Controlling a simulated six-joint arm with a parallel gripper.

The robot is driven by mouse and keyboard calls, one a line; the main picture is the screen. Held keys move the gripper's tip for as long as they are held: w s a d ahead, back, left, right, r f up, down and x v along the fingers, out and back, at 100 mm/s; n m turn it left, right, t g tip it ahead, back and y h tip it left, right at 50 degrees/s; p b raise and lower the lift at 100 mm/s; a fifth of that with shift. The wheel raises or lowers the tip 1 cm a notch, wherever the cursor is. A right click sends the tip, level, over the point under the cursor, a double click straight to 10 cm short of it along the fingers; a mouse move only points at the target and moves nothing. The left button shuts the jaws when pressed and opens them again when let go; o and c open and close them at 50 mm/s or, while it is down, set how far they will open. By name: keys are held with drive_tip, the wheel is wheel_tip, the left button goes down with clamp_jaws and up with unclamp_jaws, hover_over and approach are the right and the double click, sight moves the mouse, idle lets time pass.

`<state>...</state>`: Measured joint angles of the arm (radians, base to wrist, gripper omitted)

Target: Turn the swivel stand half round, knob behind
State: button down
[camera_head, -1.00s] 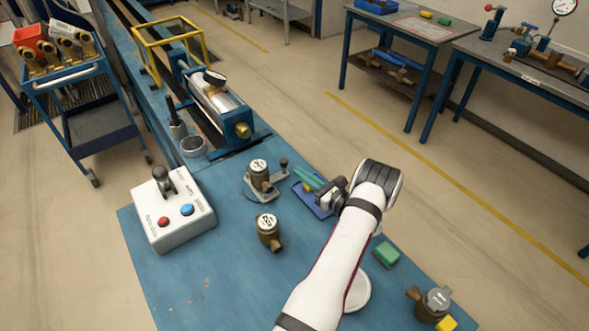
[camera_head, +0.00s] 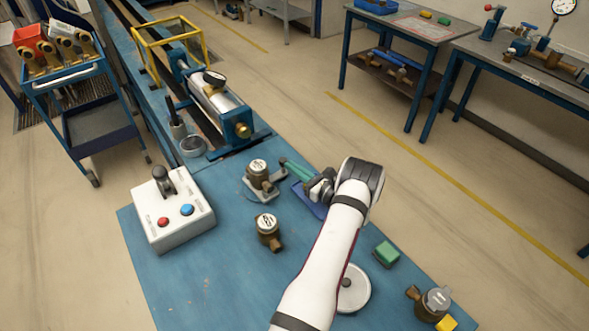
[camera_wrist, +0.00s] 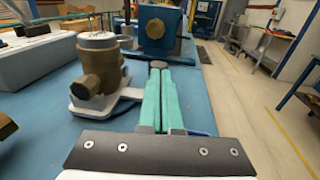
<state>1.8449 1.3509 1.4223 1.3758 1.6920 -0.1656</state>
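The swivel stand (camera_head: 252,191) is a light grey plate on the blue bench, carrying a brass meter (camera_head: 259,172) with a white dial. In the wrist view the meter (camera_wrist: 99,70) stands left of my fingers with its round pipe opening facing me. The stand's dark knob (camera_wrist: 158,63) shows at the tips of my green fingers, on the stand's right side. My gripper (camera_head: 286,163) reaches to the knob from the right. Its fingers (camera_wrist: 160,72) lie side by side with only a thin gap. They look shut, with the knob just past the tips; contact is unclear.
A blue tray (camera_head: 310,203) lies under my gripper. Another brass meter (camera_head: 268,232) stands in front of the stand, and a control box (camera_head: 172,212) is at left. The test bench clamp (camera_head: 236,128) rises behind. A green block (camera_head: 387,254) lies at right.

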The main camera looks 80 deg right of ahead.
drive_tip(key=shift+w+d, duration=0.45)
drive_tip(key=shift+d, duration=0.3)
drive_tip(key=shift+w+d, duration=0.4)
drive_tip(key=shift+d, duration=0.3)
drive_tip(key=shift+x, duration=1.5)
drive_tip(key=shift+w+d+n+t+y, duration=0.3)
drive_tip(key=shift+w+n+t+y, duration=0.45)
drive_tip(key=shift+y, duration=0.35)
drive_tip(key=shift+w+d+n+t+y, duration=0.25)
drive_tip(key=shift+w+n+t+y, duration=0.25)
drive_tip(key=shift+n+y, duration=0.5)
drive_tip(key=shift+x, duration=1.1)
drive_tip(key=shift+w+a+r, duration=0.1)
drive_tip(key=shift+w, duration=0.15)
